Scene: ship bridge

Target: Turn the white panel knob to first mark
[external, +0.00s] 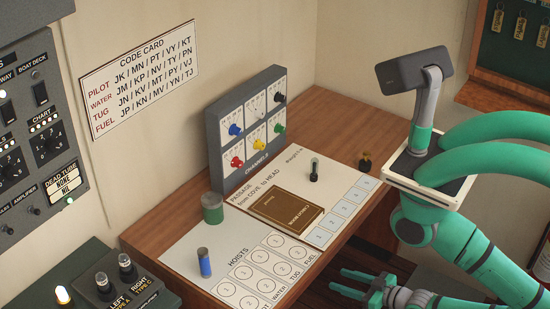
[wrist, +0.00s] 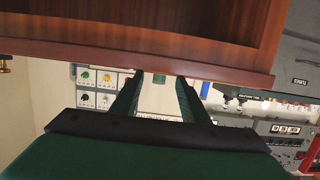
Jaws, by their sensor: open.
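The grey knob panel (external: 214,150) stands upright at the back of the desk, with several coloured knobs in two rows. The white knob (external: 257,112) is in the top row, between the blue and black ones, and is hard to make out against its white plate. The panel also shows small and upside down in the wrist view (wrist: 97,88), left of my fingers; the white knob is not clear there. My gripper (external: 342,280) is open and empty, low in front of the desk's near edge and well away from the panel. Its two green fingers (wrist: 160,78) show apart in the wrist view.
The wooden desk (external: 150,232) carries a green cylinder (external: 212,208), a blue cylinder (external: 204,263), a brown book (external: 287,212) and a dark peg (external: 314,172). The desk edge (wrist: 110,55) lies close to my fingers. A switch console (external: 100,290) is at lower left.

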